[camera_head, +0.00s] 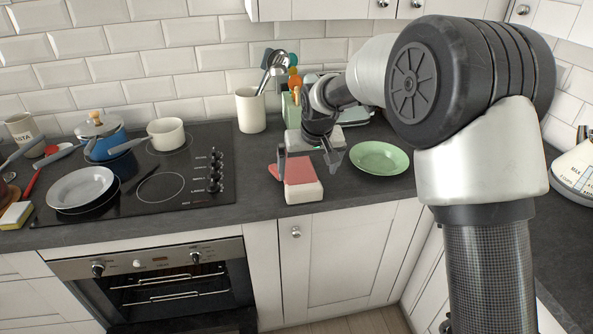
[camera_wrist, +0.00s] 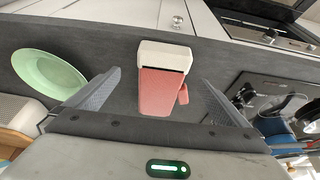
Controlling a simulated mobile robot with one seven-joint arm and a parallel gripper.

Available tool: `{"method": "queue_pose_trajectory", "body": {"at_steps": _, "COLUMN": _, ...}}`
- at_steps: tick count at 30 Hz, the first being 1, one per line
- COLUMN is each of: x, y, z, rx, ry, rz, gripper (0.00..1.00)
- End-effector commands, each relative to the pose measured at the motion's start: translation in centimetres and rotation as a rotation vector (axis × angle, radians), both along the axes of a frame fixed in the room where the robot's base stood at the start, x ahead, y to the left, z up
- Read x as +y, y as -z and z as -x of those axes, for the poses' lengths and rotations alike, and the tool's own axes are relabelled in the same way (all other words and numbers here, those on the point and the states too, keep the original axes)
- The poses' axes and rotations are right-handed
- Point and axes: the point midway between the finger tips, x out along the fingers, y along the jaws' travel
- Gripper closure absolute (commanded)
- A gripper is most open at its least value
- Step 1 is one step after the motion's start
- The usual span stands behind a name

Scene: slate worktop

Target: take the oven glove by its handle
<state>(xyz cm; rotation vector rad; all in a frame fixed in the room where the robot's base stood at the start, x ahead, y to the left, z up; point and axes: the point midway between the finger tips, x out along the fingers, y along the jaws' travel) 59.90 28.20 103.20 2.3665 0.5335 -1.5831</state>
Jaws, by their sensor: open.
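The oven glove (camera_head: 303,188) lies near the front edge of the slate worktop, pink-red with a white cuff towards that edge. In the wrist view the glove (camera_wrist: 163,88) lies in the middle, its thumb on the right and its white cuff at the top. A dark line crosses the cuff near the pink part; I cannot make out a separate handle. My gripper (camera_head: 311,163) is open over the glove. In the wrist view its fingers stand wide on either side of the pink part, apart from it and empty.
A green plate (camera_head: 379,157) lies right of the glove. A black hob (camera_head: 160,175) with pans is to the left. A white utensil pot (camera_head: 250,110) stands behind, beside containers partly hidden by my arm. Bare worktop lies between hob and glove.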

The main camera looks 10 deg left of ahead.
Motion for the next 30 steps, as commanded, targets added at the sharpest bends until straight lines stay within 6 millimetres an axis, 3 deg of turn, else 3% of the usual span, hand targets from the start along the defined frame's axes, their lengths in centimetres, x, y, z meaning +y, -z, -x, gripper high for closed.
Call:
{"method": "queue_pose_trajectory", "body": {"at_steps": 3, "x": 0.4, "y": 1.8, "z": -0.7, "rx": 0.000, "ry": 0.000, "rz": 0.000, "gripper": 0.00}}
{"method": "queue_pose_trajectory", "body": {"at_steps": 11, "x": 0.8, "y": 3.6, "z": -1.1, "rx": 0.001, "ry": -0.001, "rz": 0.001, "gripper": 0.00}}
{"method": "queue_pose_trajectory", "body": {"at_steps": 19, "x": 1.8, "y": 7.1, "z": -2.1, "rx": 0.001, "ry": -0.001, "rz": 0.001, "gripper": 0.00}}
{"method": "queue_pose_trajectory", "body": {"at_steps": 28, "x": 1.9, "y": 7.6, "z": -2.3, "rx": -0.002, "ry": 0.000, "rz": -0.001, "gripper": 0.00}}
{"method": "queue_pose_trajectory", "body": {"at_steps": 30, "x": 1.9, "y": 7.6, "z": -2.3, "rx": -0.002, "ry": 0.000, "rz": -0.001, "gripper": 0.08}}
